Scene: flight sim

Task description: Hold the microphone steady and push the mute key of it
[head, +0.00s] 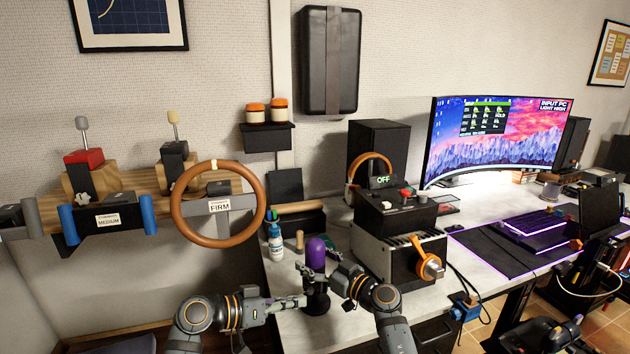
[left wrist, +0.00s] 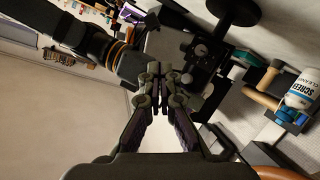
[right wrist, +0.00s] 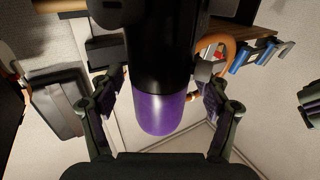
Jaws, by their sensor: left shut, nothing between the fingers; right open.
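The microphone (head: 316,254) stands upright near the desk's front edge, with a purple head and a dark body on a black base. In the right wrist view its purple head (right wrist: 160,113) and black body lie between the fingers of my right gripper (right wrist: 162,74). That gripper is open, one finger on each side of the microphone, with gaps visible. My left gripper (head: 302,299) is shut and empty, with its tips close to the microphone's lower body. Its closed tips show in the left wrist view (left wrist: 158,70).
A screen cleaner bottle (head: 275,243) stands just behind and left of the microphone. A box with an orange lever (head: 428,266) stands to the right. A steering wheel (head: 218,204) hangs on the wall rack at left. Bare desk (head: 300,335) shows in front.

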